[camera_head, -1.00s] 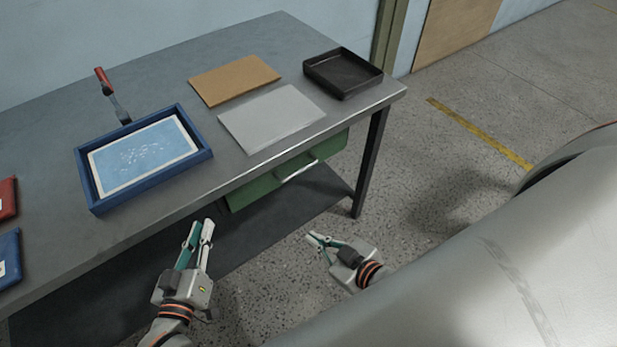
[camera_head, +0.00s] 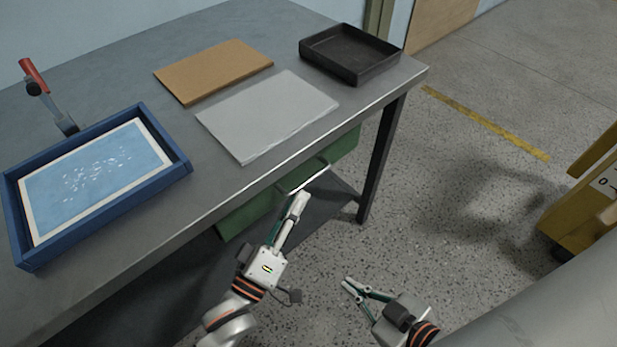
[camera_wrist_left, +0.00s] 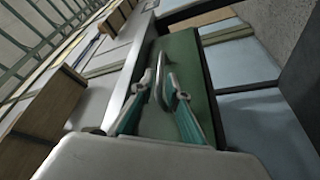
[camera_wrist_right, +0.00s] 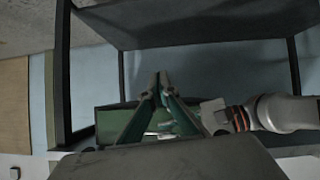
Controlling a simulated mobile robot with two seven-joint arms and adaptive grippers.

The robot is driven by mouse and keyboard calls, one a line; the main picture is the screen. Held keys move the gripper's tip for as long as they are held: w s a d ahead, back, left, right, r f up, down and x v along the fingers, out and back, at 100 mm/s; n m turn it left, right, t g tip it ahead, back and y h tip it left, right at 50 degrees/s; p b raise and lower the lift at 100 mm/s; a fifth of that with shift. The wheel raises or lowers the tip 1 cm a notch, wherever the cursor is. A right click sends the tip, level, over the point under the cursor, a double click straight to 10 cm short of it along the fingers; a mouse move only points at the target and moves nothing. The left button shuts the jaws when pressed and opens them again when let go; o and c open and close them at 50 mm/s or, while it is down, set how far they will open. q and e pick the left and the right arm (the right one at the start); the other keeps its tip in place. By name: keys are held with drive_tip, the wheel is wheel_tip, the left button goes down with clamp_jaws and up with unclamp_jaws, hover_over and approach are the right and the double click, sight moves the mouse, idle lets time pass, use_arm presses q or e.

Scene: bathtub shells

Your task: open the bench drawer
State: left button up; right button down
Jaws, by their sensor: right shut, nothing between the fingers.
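The green bench drawer (camera_head: 343,146) sits under the right part of the grey workbench, its front close to the bench edge, so it looks shut. Its pale bar handle (camera_head: 316,174) runs along the front. My left gripper (camera_head: 297,205) is at the handle and hides part of the drawer. In the left wrist view, the handle (camera_wrist_left: 159,84) stands between the two parted fingertips, against the green drawer front (camera_wrist_left: 182,60); I cannot tell if they touch it. My right gripper (camera_head: 353,288) is shut and empty, low over the floor, away from the drawer.
On the workbench (camera_head: 215,190) are a blue-framed tray (camera_head: 180,170), a brown sheet (camera_head: 213,70), a grey sheet (camera_head: 268,115), a black tray (camera_head: 350,52) and a red-handled clamp (camera_head: 33,75). A bench leg (camera_head: 382,160) stands right of the drawer. A yellow cart (camera_head: 585,195) is at the right.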

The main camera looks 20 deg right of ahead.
sight(308, 180)
use_arm(q)
drive_tip(key=b+x, duration=0.1)
drive_tip(key=x, duration=0.4)
drive_tip(key=shift+w+d, duration=0.2)
drive_tip(key=shift+d, duration=0.1)
drive_tip(key=shift+c, duration=0.5)
clamp_jaws()
